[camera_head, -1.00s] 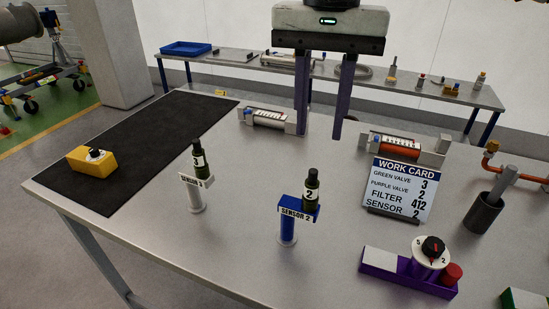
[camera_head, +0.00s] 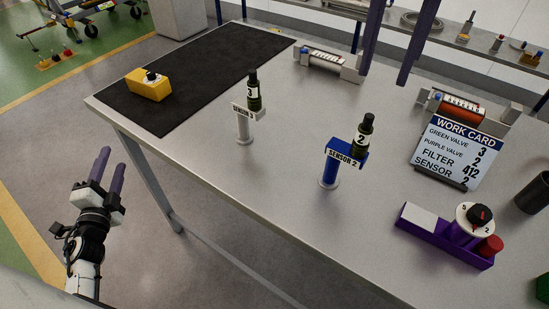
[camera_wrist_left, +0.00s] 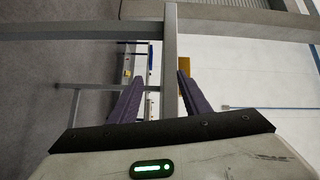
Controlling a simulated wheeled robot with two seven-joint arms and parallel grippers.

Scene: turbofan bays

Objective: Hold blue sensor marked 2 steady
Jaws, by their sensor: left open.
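The blue sensor stand (camera_head: 330,168), labelled SENSOR 2, stands upright on the grey table. A dark green cylinder (camera_head: 362,138) marked 2 sits upright at its top. My left gripper (camera_head: 112,160) is at the lower left, off the table's front edge and well away from the blue stand. Its purple fingers are apart and empty; they also show in the left wrist view (camera_wrist_left: 157,85), with a table part beyond them. My right gripper (camera_head: 382,78) shows only its two purple fingers, hanging from the top edge, wide apart with nothing between them.
A white SENSOR 3 stand (camera_head: 243,125) holds a cylinder marked 3. A yellow valve block (camera_head: 147,88) lies on the black mat (camera_head: 210,65). A work card (camera_head: 458,150) and purple valve block (camera_head: 430,228) are at the right. Bare table surrounds the blue stand.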

